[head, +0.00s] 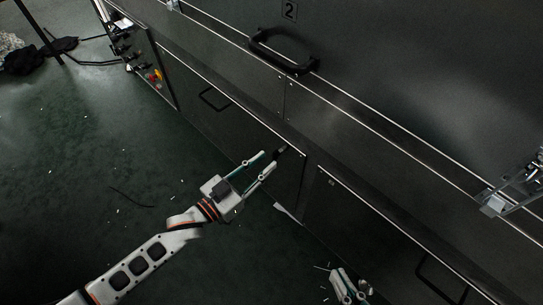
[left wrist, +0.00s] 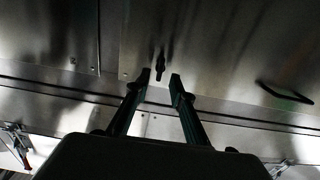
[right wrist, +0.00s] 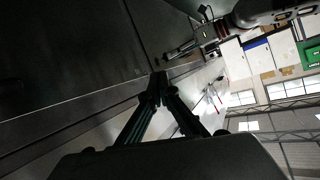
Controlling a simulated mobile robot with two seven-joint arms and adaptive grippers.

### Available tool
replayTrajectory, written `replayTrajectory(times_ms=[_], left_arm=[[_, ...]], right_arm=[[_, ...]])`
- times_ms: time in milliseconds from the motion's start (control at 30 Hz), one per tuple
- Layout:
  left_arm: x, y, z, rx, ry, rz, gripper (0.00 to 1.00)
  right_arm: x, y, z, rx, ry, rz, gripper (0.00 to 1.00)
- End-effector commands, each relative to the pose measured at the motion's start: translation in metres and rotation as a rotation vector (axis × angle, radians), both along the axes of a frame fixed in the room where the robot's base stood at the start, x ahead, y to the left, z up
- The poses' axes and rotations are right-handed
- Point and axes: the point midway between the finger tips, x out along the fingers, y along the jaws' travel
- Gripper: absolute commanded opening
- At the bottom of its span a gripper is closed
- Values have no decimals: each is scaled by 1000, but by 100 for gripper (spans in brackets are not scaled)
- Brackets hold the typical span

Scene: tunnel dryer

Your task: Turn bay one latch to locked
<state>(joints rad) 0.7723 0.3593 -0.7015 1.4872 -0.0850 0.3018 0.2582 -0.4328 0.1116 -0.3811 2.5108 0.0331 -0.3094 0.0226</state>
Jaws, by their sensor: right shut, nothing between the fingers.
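A small dark latch (head: 281,150) sits near the top corner of a lower dark door panel; no bay number shows beside it. In the left wrist view the latch (left wrist: 161,62) is a narrow dark handle, upright in that picture. My left gripper (head: 269,160) is open and empty, its fingertips (left wrist: 161,75) pointing at the latch, one on either side in that view. I cannot tell whether they touch it. My right gripper (head: 352,284) is low at the bottom edge of the head view. Its fingertips (right wrist: 157,82) are together and empty.
A large black handle (head: 284,52) stands out from the upper panel, below a "2" label (head: 289,11). Lower doors carry a left bar handle (head: 214,99) and a right bar handle (head: 441,279). A metal bracket (head: 494,203) juts out at right. The green floor (head: 70,175) at left is mostly clear.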

Motion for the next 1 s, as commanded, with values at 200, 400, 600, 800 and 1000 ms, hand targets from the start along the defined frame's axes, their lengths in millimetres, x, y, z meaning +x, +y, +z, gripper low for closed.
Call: replayTrajectory(times_ms=[200, 400, 600, 800, 1000], left_arm=[[19, -18, -4, 0, 5, 0, 23], [26, -23, -2, 1, 3, 0, 23], [26, -23, -1, 1, 2, 0, 23], [26, -23, -1, 1, 2, 0, 0], [26, -23, -1, 7, -3, 0, 0]], right_arm=[[-5, 10, -6, 74, 27, -20, 0], [-5, 12, -5, 97, 27, -27, 0], [-5, 12, -4, 97, 26, -27, 0], [-5, 12, -4, 96, 26, -27, 0], [-5, 12, -4, 94, 25, -26, 0]])
